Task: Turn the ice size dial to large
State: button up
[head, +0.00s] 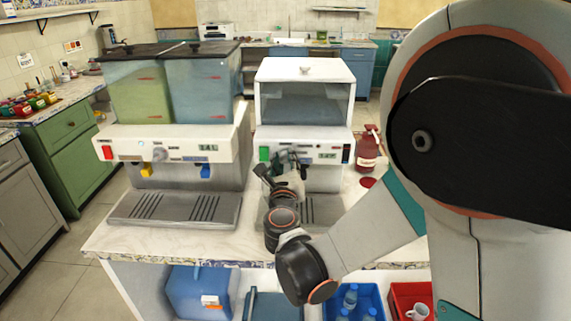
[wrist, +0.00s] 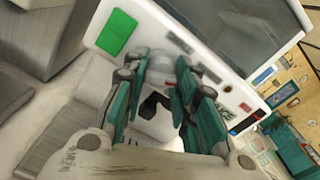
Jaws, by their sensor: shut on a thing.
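The white ice machine (head: 303,72) with a clear window stands on the counter, right of the drink dispenser. Its front panel carries a green button (head: 264,154), a small display (head: 327,155) and a red-and-black switch (head: 346,153). My gripper (head: 290,161) is at the middle of this panel, in front of the dial area. In the wrist view its teal fingers (wrist: 162,72) are closed in on a pale knob at the panel, which I take as the ice size dial. The fingers mostly hide it, so its pointer and setting cannot be read.
The drink dispenser (head: 165,143) with two tanks stands to the left, over a grey drip tray (head: 174,209). A red bottle (head: 367,150) is right of the ice machine. Below the counter are a blue jug (head: 198,290) and a red crate (head: 398,297).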

jog(key=shift+m, duration=0.5)
jog(key=o, duration=1.1)
jog(key=s, duration=1.2)
jog(key=shift+a, duration=0.2)
